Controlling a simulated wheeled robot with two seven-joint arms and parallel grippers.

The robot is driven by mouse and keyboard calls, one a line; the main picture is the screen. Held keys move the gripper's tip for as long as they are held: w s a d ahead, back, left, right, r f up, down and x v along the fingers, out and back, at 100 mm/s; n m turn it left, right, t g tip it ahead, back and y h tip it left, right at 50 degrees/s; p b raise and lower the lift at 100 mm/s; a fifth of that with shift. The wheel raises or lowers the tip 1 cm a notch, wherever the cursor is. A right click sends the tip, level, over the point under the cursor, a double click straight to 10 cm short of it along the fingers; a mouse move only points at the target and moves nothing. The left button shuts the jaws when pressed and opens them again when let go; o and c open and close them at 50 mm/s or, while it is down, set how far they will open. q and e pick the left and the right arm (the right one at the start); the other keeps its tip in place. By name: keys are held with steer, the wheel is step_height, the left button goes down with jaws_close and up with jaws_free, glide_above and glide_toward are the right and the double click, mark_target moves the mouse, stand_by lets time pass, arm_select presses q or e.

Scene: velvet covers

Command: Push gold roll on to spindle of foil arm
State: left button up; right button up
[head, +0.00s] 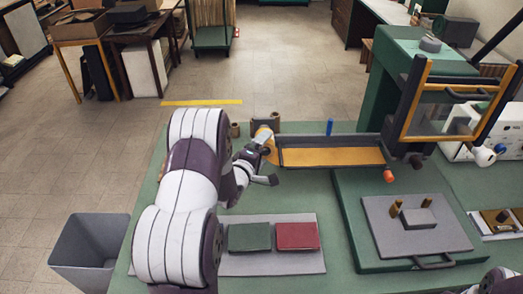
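The gold roll (266,148) is at the left end of the foil arm (340,141), a dark frame with a gold sheet (335,157) along it. My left gripper (262,160) is right at the roll's near left side and seems to touch it. My gripper hides part of the roll, and its fingers are too small to tell open from shut. The spindle cannot be made out, so how far the roll sits on it is unclear. My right gripper is not in view; only a bit of my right arm shows at the bottom right corner.
The green press (395,75) with its yellow-framed guard stands at the right. A grey plate (385,225) with two brass pegs lies before it. Green (249,237) and red (297,236) covers lie on a grey mat. Small brown rolls stand behind the gold roll. A grey bin (85,250) stands left.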

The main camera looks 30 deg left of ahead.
arm_select(q)
steer(key=shift+s, duration=0.1)
steer(key=s+r+b, duration=0.1)
steer(key=s+r, duration=0.1)
steer(key=s, duration=1)
steer(key=shift+s+d+b, duration=0.15)
steer(key=shift+d+b, duration=0.2)
steer(key=shift+d, duration=0.1)
steer(key=shift+f, duration=0.1)
